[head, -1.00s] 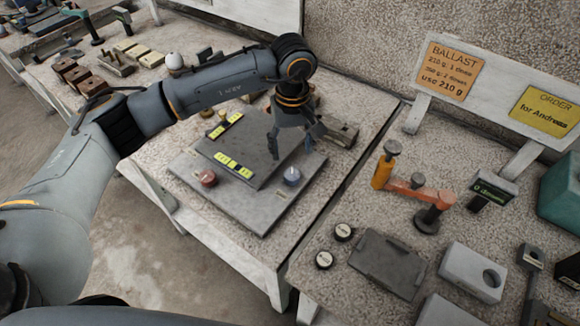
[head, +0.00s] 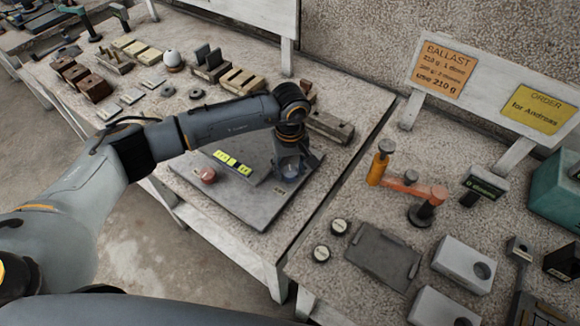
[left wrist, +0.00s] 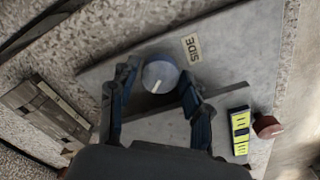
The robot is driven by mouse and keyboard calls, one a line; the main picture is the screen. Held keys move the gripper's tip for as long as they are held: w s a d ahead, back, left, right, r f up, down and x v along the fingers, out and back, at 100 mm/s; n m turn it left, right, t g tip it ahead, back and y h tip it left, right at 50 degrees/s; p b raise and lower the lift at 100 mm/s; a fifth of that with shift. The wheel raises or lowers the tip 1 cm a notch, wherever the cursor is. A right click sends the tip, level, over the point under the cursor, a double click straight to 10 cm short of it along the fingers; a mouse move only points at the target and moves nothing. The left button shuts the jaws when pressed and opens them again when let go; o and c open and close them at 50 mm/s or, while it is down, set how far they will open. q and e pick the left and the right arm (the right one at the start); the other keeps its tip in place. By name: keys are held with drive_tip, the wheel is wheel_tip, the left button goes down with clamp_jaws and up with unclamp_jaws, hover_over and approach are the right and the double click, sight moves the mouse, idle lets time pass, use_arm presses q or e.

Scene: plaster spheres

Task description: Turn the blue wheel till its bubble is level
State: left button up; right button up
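My left gripper (head: 292,165) is over that corner of the plate and mostly hides the wheel in the head view. In the left wrist view its open fingers (left wrist: 159,72) stand on either side of the wheel, with a gap showing at the left finger. A yellow vial (head: 232,161) also shows in the wrist view (left wrist: 240,122); its bubble is too small to read. My arm hides the other vial. My right gripper is out of view.
Wooden blocks (head: 330,127) stand just behind the gripper. The right table holds an orange-armed device (head: 411,187), a dark tray (head: 383,254) and ballast pieces. A gap separates the two tables.

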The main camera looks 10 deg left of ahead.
use_arm(q)
drive_tip(key=c, duration=0.6)
drive_tip(key=shift+c, duration=0.2)
